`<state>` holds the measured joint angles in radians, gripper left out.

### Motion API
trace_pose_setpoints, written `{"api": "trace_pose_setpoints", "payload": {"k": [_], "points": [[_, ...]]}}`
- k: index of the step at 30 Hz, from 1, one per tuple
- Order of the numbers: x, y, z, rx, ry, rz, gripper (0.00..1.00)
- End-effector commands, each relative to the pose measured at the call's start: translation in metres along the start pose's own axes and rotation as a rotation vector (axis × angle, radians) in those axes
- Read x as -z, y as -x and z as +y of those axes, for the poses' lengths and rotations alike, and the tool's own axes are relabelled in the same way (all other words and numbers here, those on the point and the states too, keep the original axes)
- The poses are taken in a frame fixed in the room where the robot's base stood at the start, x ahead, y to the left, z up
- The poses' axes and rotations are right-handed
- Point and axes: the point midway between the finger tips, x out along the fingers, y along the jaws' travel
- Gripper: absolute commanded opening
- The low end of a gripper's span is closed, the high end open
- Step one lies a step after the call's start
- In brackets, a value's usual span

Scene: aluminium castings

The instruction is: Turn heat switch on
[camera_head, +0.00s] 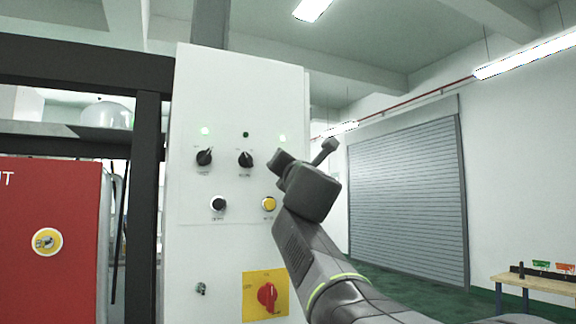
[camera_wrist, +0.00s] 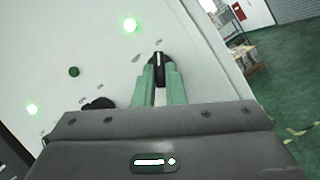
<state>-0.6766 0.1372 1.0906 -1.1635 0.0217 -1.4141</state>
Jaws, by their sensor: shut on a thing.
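A white control panel (camera_head: 235,100) carries a row of black rotary switches with indicator lights above them. The left switch (camera_head: 204,157) and the middle switch (camera_head: 245,159) are in clear view. My gripper (camera_head: 283,167) is at the right end of that row and hides the right switch in the head view. In the wrist view my gripper (camera_wrist: 160,80) has its green fingers shut on the right switch (camera_wrist: 159,57), a black knob with a pale stripe. The right light (camera_wrist: 129,25) and left light (camera_wrist: 32,109) glow green; the middle light (camera_wrist: 74,72) is dark. The labels are too small to read.
Below the row are a black button (camera_head: 218,204) and a yellow button (camera_head: 269,204). Lower down is a red rotary handle (camera_head: 267,296) on a yellow plate. A red cabinet (camera_head: 50,270) stands left; a wooden table (camera_head: 540,284) is far right.

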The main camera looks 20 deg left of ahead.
Motion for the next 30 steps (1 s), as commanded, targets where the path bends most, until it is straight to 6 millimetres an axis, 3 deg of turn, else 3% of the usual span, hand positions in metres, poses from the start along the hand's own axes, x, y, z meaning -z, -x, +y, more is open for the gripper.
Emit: {"api": "trace_pose_setpoints", "payload": {"k": [11,12,15,25,30], "points": [[-0.003,0.000,0.003,-0.003,-0.003,-0.005,0.00],[-0.003,0.000,0.003,-0.004,-0.003,-0.005,0.12],[-0.003,0.000,0.002,-0.003,-0.003,-0.004,0.32],[-0.001,0.002,0.001,-0.001,-0.003,-0.002,0.32],[0.000,0.019,0.000,-0.001,-0.003,-0.003,0.32]]}}
